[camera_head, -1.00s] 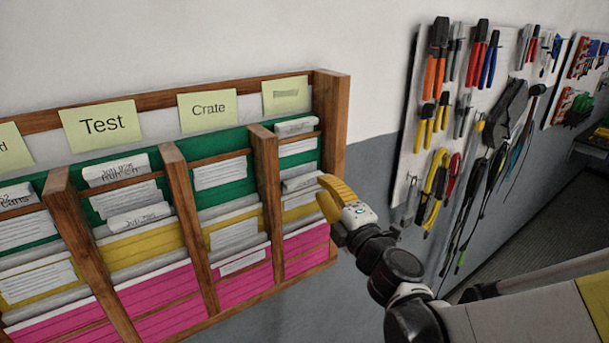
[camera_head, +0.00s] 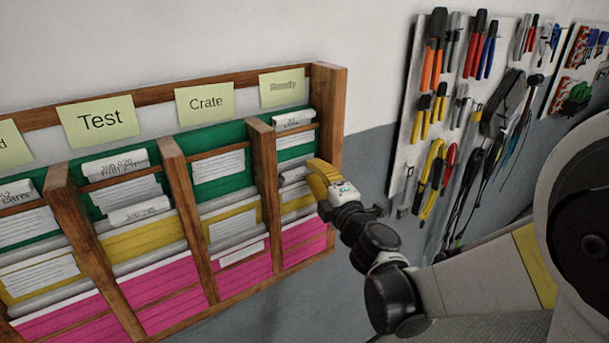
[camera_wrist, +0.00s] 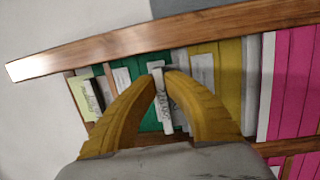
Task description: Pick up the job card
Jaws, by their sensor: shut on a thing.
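A white job card (camera_head: 293,175) with a dark printed line sits in the right-hand column of the wooden rack, under the sticky note at the far right. It also shows between the yellow fingers in the wrist view (camera_wrist: 161,98). My gripper (camera_head: 314,176) reaches in from the right, in front of the column. Its two curved fingers (camera_wrist: 162,72) are shut on the card's upper part in the wrist view. The card's lower end still lies among the folders, and the finger hides part of it in the head view.
The wooden rack (camera_head: 262,165) has sticky notes such as "Test" and "Crate" above green, yellow and pink folders. Another white card (camera_head: 292,121) stands higher in the same column. Its right side post (camera_head: 328,130) is close to my gripper. A tool board (camera_head: 455,120) hangs at the right.

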